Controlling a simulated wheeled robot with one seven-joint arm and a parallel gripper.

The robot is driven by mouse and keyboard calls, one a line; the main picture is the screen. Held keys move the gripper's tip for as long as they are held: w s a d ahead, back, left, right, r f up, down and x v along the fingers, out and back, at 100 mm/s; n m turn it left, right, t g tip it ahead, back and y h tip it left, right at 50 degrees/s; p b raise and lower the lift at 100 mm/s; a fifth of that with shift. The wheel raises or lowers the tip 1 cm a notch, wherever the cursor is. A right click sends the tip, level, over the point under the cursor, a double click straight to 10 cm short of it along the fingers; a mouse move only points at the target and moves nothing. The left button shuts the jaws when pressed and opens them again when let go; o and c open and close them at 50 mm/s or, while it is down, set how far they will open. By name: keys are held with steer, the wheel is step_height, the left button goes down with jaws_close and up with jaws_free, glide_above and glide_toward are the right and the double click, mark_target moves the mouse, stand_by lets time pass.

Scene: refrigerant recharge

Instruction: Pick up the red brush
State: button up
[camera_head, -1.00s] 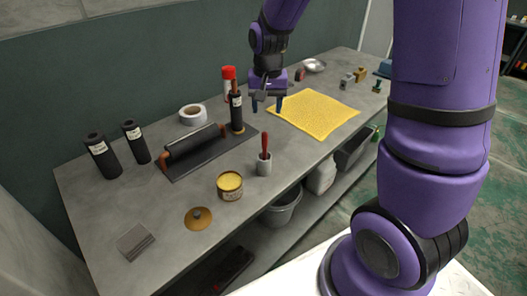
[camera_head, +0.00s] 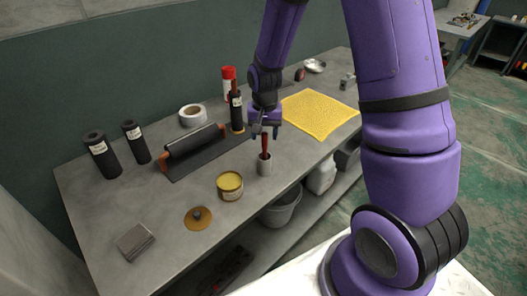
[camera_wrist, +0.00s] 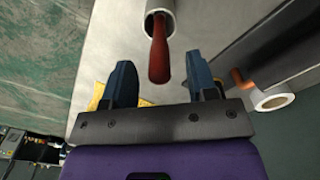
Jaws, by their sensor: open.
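The red brush (camera_head: 265,143) stands upright in a small light-grey cup (camera_head: 264,168) near the front edge of the workbench, its red handle pointing up. In the wrist view the red handle (camera_wrist: 159,60) sticks out of the cup (camera_wrist: 154,12) toward the camera. My gripper (camera_head: 265,132) is open, just above the handle in the head view. In the wrist view my gripper (camera_wrist: 162,80) has its two blue fingers apart, with the end of the handle between them.
An open yellow tin (camera_head: 230,192) stands left of the cup, with its lid (camera_head: 198,218) lying nearby. A black roller (camera_head: 192,140) lies on a dark plate behind. A red-capped can (camera_head: 229,82) and a yellow cloth (camera_head: 318,112) are farther back.

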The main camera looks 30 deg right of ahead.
mark_target(265, 153)
steer(key=shift+f, duration=1.2)
steer(key=shift+c, duration=0.5)
jaws_close()
